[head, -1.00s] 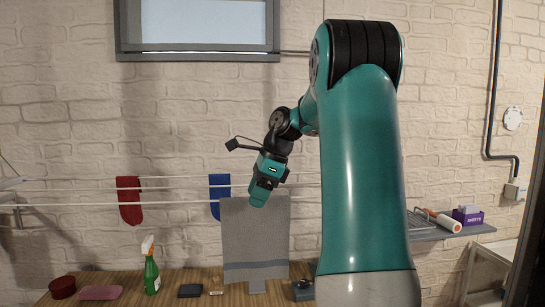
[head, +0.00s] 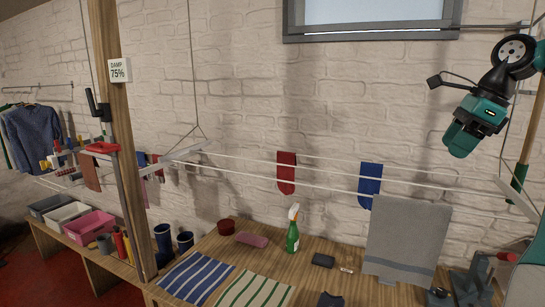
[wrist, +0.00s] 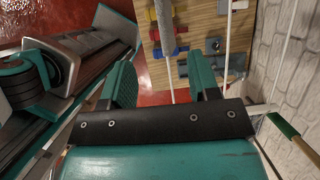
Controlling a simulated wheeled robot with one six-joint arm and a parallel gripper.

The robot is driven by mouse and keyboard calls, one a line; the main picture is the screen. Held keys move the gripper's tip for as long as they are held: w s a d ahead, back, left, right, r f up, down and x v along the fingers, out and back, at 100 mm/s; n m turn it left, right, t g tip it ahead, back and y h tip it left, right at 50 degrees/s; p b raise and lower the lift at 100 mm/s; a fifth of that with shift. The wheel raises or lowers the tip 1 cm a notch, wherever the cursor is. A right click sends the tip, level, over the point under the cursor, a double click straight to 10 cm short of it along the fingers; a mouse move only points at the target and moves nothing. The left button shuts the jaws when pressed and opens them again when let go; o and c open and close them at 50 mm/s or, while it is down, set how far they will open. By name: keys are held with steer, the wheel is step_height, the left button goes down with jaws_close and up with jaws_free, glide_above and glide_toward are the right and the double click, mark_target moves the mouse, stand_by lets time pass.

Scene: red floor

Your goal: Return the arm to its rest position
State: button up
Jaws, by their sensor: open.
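My gripper (head: 462,138) is in the upper right of the head view, teal and black, pointing down and left. It hangs in front of the brick wall, above and to the right of the grey towel (head: 405,235) in the picture. In the wrist view my gripper (wrist: 164,82) has its two teal fingers apart. I see nothing held between them. Most of my arm is outside the head view at the right edge.
A red sock (head: 286,172) and a blue sock (head: 369,183) hang on the drying lines. The wooden table (head: 330,252) below carries a green spray bottle (head: 292,233) and striped cloths (head: 197,277). A wooden post (head: 128,130) stands at left. A broom handle (head: 533,125) is close at right.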

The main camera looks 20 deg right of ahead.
steer(key=w+a+f+n+y+b, duration=0.1)
steer(key=w+a+f+n+b, duration=0.25)
steer(key=a, duration=0.55)
steer(key=a+f+n+g+b, duration=0.1)
steer(key=a+f+n+b, duration=0.1)
steer(key=a+f+n, duration=0.45)
steer(key=w+a+f+n+y+b, duration=0.1)
steer(key=w+a+f+n+b, duration=0.3)
steer(key=a, duration=0.6)
steer(key=s+a+f+n+g+b, duration=0.2)
steer(key=s+a+f+n+b, duration=0.4)
steer(key=s+a+f+n, duration=0.9)
steer(key=s+a+n, duration=0.1)
steer(key=s+n, duration=0.1)
steer(key=n, duration=0.4)
steer(key=shift+a+f+g, duration=0.2)
steer(key=shift+a+g, duration=0.15)
steer(key=shift+g, duration=0.05)
steer(key=shift+s, duration=0.1)
